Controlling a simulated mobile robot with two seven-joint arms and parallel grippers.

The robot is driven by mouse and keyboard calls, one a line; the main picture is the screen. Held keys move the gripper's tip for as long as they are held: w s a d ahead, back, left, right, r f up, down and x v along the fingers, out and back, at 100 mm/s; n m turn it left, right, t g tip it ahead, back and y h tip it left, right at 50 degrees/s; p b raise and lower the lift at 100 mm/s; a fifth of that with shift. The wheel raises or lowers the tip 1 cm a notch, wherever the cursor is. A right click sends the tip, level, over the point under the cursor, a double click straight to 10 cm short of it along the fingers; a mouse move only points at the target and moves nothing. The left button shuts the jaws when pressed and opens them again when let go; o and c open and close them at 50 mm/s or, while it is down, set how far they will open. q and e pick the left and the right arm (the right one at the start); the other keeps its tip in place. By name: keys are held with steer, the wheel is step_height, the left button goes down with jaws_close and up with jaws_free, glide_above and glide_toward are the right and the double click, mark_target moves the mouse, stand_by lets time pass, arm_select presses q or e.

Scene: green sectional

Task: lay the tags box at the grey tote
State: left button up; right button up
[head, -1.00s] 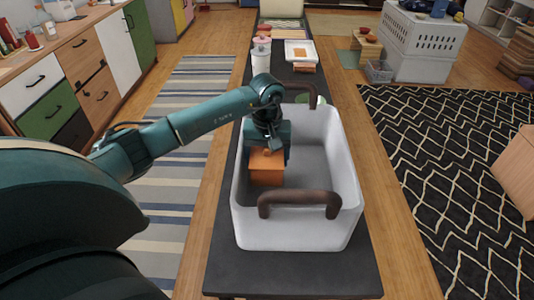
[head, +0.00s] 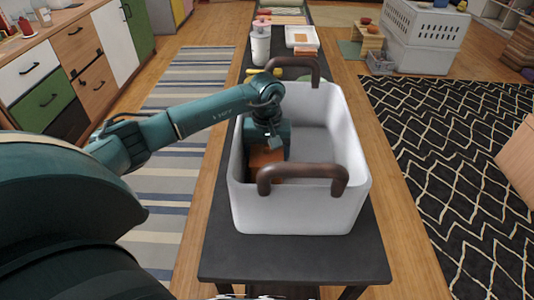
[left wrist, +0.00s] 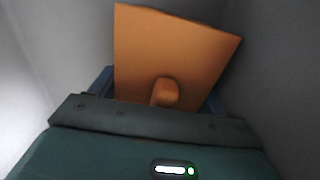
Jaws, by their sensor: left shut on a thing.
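The grey tote (head: 300,212) is a light open bin with two brown handles, standing on a long dark table. The tags box is an orange box (head: 262,160), low inside the tote at its left side. My left gripper (head: 272,142) reaches down into the tote and is shut on the box. In the left wrist view the orange box (left wrist: 172,50), with a small rounded knob on it, sits at the gripper between grey walls. The fingertips are mostly hidden, and I cannot tell whether the box touches the tote's floor. My right gripper is not in view.
The dark table (head: 290,262) has bare room in front of the tote. Behind it stand a white canister (head: 261,48) and a white tray (head: 302,36). Cabinets (head: 75,70) line the left. A white crate (head: 425,40) stands at the back right.

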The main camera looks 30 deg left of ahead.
arm_select(q)
steer(key=o, duration=1)
steer(key=shift+r+p, duration=2.4)
steer(key=shift+r, duration=1.65)
